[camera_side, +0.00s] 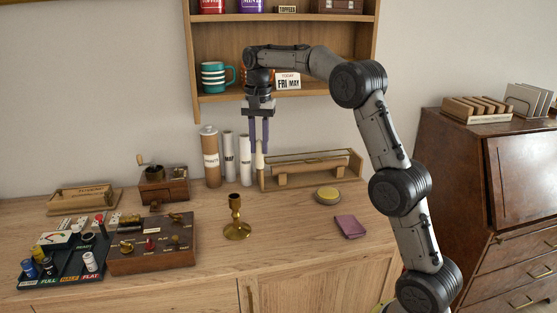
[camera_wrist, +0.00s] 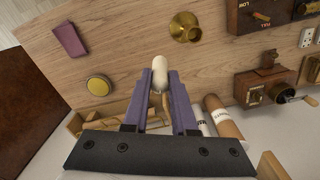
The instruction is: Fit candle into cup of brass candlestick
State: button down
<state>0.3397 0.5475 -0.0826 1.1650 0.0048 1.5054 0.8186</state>
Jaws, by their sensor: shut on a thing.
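My gripper (camera_side: 259,142) has long purple fingers and points down, shut on a cream-white candle (camera_side: 260,160). The candle hangs upright below the fingertips. In the wrist view, my gripper (camera_wrist: 161,82) shows the candle (camera_wrist: 160,65) between its fingertips, its far end sticking out. The brass candlestick (camera_side: 236,222) stands upright on the wooden cabinet top, below and slightly left of the candle in the side view. In the wrist view the candlestick (camera_wrist: 185,28) lies up and right of the candle, apart from it. Its cup appears empty.
A wooden rack (camera_side: 315,172) and rolled tubes (camera_side: 211,158) stand behind. A yellow-topped round tin (camera_side: 328,195) and a purple booklet (camera_side: 350,227) lie to the right. A wooden control box (camera_side: 150,245) is left of the candlestick. A wall shelf (camera_side: 220,97) is above.

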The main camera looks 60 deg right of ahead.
jog(key=w+a+r+n, duration=0.1)
jog(key=w+a, duration=0.4)
jog(key=a, duration=0.1)
notch_tip(320, 180, down, 8)
jog(key=shift+f, duration=0.15)
dwell(0.5)
jog(key=c, duration=0.6)
grip_release()
jog(key=shift+c, duration=0.2)
